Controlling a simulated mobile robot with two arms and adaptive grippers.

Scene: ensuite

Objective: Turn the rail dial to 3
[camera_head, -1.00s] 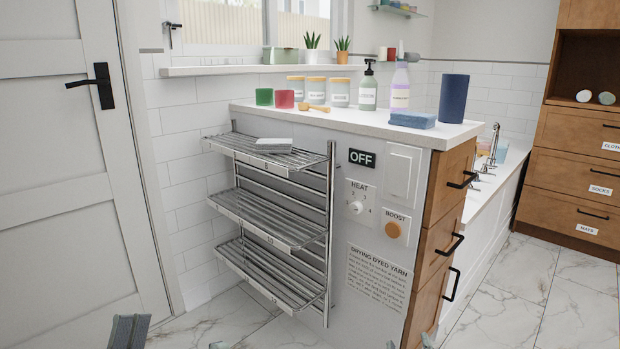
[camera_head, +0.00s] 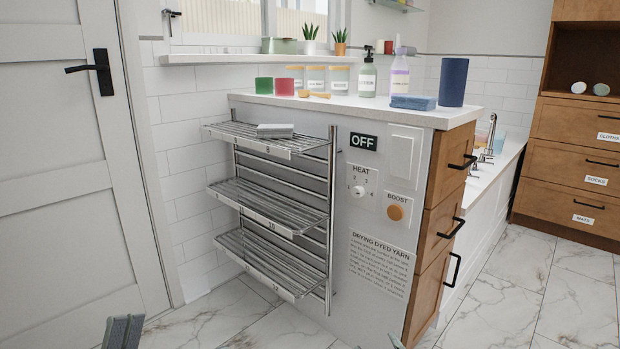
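The white rail dial (camera_head: 358,191) sits under the word HEAT on a panel on the white cabinet side, with small numbers around it. Its pointer is too small to read. A black sign reading OFF (camera_head: 363,141) is above it. The heated rail (camera_head: 268,205) with three wire shelves is to its left. A grey part of my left gripper (camera_head: 123,332) shows at the bottom left, far from the dial. Neither gripper touches the dial.
An orange BOOST button (camera_head: 395,213) is right of the dial, with a blank white plate (camera_head: 403,153) above it. A printed notice (camera_head: 378,265) is below. Drawer handles (camera_head: 456,228) stick out at the right. The marble floor (camera_head: 190,328) in front is clear.

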